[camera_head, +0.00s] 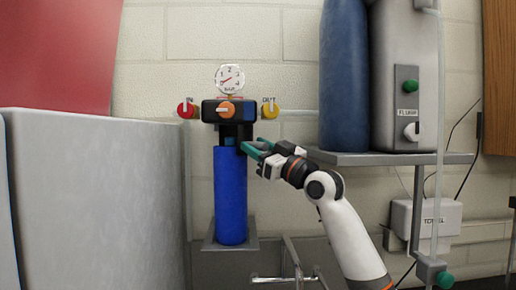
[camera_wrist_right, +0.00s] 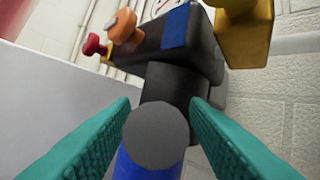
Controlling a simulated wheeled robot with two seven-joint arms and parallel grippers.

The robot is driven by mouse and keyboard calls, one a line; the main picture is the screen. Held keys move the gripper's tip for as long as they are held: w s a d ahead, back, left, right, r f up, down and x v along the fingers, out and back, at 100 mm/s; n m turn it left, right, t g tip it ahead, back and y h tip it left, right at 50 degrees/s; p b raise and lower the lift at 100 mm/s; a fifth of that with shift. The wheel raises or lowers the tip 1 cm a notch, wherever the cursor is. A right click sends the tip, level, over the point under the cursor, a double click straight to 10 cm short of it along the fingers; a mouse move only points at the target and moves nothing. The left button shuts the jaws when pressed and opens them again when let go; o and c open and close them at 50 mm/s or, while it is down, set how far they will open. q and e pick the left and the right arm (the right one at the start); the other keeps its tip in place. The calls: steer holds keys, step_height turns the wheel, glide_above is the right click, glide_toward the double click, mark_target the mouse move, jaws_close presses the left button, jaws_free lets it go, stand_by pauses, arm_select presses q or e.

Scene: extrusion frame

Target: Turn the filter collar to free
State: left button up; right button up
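The filter unit has a black head (camera_head: 230,110) and a long blue housing (camera_head: 230,200) hanging below it. A dark collar (camera_head: 242,132) sits between them; it also shows in the right wrist view (camera_wrist_right: 172,88). A grey round end face (camera_wrist_right: 157,137) of a stub points toward the wrist camera, low between the fingers. My right gripper (camera_head: 254,147) reaches in from the right at the collar's level. Its teal fingers are open, one on each side of the stub and collar. I cannot tell whether either finger touches. My left gripper is not in view.
A shelf (camera_head: 400,158) with a blue tank (camera_head: 344,80) stands right. A grey cabinet (camera_head: 95,200) fills the left.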

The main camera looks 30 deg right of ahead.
steer(key=shift+s+f+b, duration=0.25)
steer(key=shift+s+b, duration=0.05)
steer(key=shift+s, duration=0.1)
steer(key=b+v, duration=0.5)
steer(key=v, duration=0.6)
steer(key=shift+d, duration=0.15)
steer(key=shift+r, duration=0.15)
steer(key=shift+c, duration=0.4)
